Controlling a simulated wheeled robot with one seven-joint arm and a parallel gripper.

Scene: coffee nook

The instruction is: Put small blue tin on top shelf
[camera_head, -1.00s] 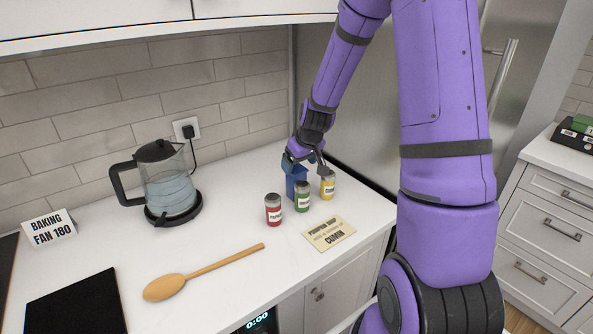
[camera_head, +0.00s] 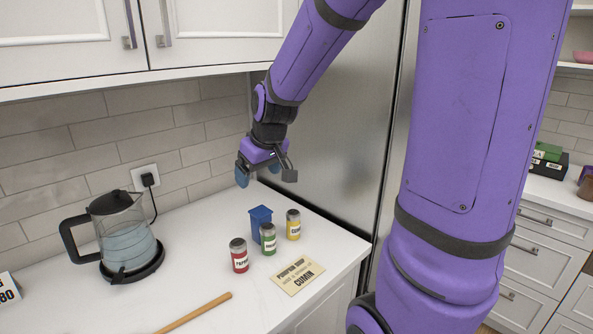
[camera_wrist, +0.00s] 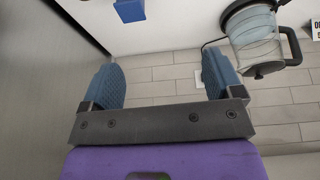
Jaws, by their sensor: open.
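The small blue tin (camera_head: 261,222) stands upright on the counter, behind a green-labelled jar that hides part of its front. Part of it also shows at the top edge of the wrist view (camera_wrist: 129,10). My gripper (camera_head: 264,173) is raised above and behind the tin, near the tiled wall, apart from it. In the wrist view my gripper (camera_wrist: 163,78) has its two blue pads spread wide with nothing between them. A shelf (camera_head: 577,67) shows at the far upper right; I cannot tell if it is the top one.
A red jar (camera_head: 239,256), green jar (camera_head: 268,238) and yellow jar (camera_head: 293,224) stand close to the tin. A cumin card (camera_head: 298,276) lies in front. A glass kettle (camera_head: 127,240) stands left, a wooden spoon (camera_head: 197,313) in front. Closed cabinets (camera_head: 150,40) hang above; the fridge (camera_head: 335,130) is behind.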

